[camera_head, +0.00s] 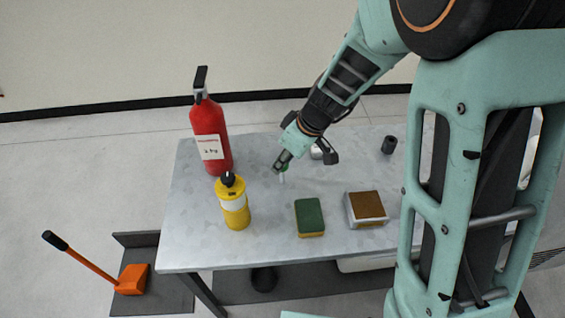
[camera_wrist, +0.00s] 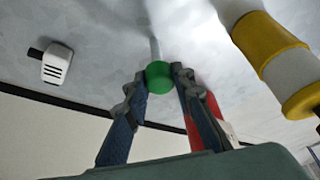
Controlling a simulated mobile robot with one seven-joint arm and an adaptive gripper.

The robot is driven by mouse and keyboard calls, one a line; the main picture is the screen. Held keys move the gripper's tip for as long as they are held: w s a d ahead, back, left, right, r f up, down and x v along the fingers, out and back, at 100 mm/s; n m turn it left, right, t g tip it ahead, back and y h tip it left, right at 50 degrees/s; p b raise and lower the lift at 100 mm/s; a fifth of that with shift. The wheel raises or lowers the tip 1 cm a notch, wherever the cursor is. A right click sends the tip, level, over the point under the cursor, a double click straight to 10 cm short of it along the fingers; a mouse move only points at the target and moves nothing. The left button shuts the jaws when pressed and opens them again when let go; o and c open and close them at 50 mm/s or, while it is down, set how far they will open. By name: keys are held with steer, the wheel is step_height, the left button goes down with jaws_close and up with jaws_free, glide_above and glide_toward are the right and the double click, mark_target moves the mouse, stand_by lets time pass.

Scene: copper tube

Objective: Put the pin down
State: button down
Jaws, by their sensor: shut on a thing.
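My gripper (camera_head: 280,166) is above the grey metal table (camera_head: 195,245), toward its back middle. It is shut on the pin, whose thin pale shaft (camera_head: 282,178) points down below the fingers. In the wrist view, the pin's round green head (camera_wrist: 159,78) sits between the two fingertips of my gripper (camera_wrist: 158,80), and its pale shaft runs on toward the tabletop. I cannot tell whether the shaft's tip touches the table.
A red fire extinguisher (camera_head: 211,145) and a yellow bottle (camera_head: 235,210) stand left of my gripper. A green-yellow sponge (camera_head: 310,215) and a brown-topped block (camera_head: 367,207) lie in front. A dark cylinder (camera_head: 389,145) stands right. The table's front left is clear.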

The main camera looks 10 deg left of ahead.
steer(key=shift+f, duration=0.15)
steer(key=c, duration=1.7)
jaws_free()
steer(key=shift+o, duration=0.2)
steer(key=shift+r, duration=0.25)
steer(key=p+v, duration=0.2)
steer(key=v, duration=0.9)
steer(key=shift+d+r, duration=0.25)
steer(key=shift+r, duration=0.1)
